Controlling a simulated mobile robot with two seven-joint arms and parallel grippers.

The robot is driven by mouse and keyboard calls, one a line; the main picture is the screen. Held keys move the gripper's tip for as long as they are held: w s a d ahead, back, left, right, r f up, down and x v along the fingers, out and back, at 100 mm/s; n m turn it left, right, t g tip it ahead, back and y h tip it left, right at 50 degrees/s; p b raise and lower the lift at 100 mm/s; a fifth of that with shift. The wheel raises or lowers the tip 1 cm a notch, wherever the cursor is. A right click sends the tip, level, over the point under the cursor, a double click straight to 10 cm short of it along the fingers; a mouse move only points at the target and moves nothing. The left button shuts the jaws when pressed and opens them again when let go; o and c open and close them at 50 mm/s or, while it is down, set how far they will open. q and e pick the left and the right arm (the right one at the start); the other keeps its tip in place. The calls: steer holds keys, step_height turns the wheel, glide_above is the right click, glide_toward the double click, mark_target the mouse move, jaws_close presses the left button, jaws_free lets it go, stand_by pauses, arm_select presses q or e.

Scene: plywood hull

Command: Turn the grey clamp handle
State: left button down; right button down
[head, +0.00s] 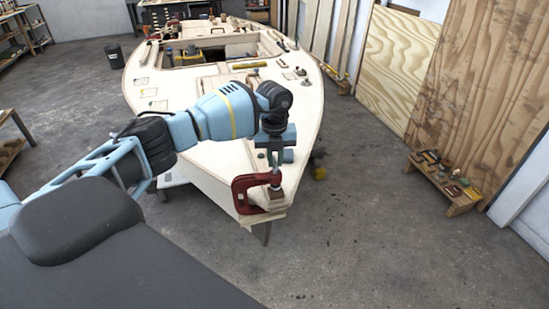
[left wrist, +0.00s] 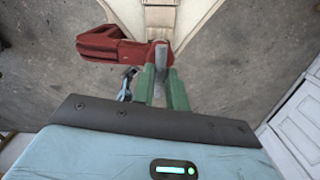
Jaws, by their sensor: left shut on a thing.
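A red C-clamp (head: 240,194) sits at the near tip of the plywood hull (head: 215,158), around its edge with a small wooden block under the screw. In the left wrist view the red clamp frame (left wrist: 112,46) lies left of the grey clamp handle (left wrist: 161,56). My left gripper (head: 274,163) points down from above onto the top of the clamp screw. In the left wrist view its green fingers (left wrist: 161,88) are shut on the grey handle, one on each side. The handle is mostly hidden by the gripper in the head view. My right gripper is not in view.
Tools and wooden parts lie on the hull deck behind my arm. A low wooden bench (head: 447,184) with small items stands at the right by plywood sheets (head: 480,80). A dark bin (head: 114,55) stands at the back left.

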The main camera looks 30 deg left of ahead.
arm_select(q)
steer(key=m, duration=0.4)
steer(key=shift+m, duration=0.3)
steer(key=m, duration=0.4)
steer(key=shift+m+b, duration=0.3)
steer(key=m, duration=0.5)
steer(key=shift+a+f+b, duration=0.1)
steer(key=shift+b, duration=0.3)
steer(key=m, duration=0.3)
steer(key=shift+b, duration=0.3)
steer(key=shift+a+m, duration=0.1)
steer(key=shift+m, duration=1)
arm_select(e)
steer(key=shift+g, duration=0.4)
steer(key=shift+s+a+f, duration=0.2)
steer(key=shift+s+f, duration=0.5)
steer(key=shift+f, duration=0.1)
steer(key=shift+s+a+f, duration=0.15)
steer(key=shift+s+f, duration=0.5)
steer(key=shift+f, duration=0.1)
arm_select(q)
steer(key=shift+r, duration=0.2)
steer(key=c, duration=1.7)
jaws_free()
steer(key=shift+c, duration=0.2)
steer(key=o, duration=0.4)
steer(key=shift+f, duration=0.1)
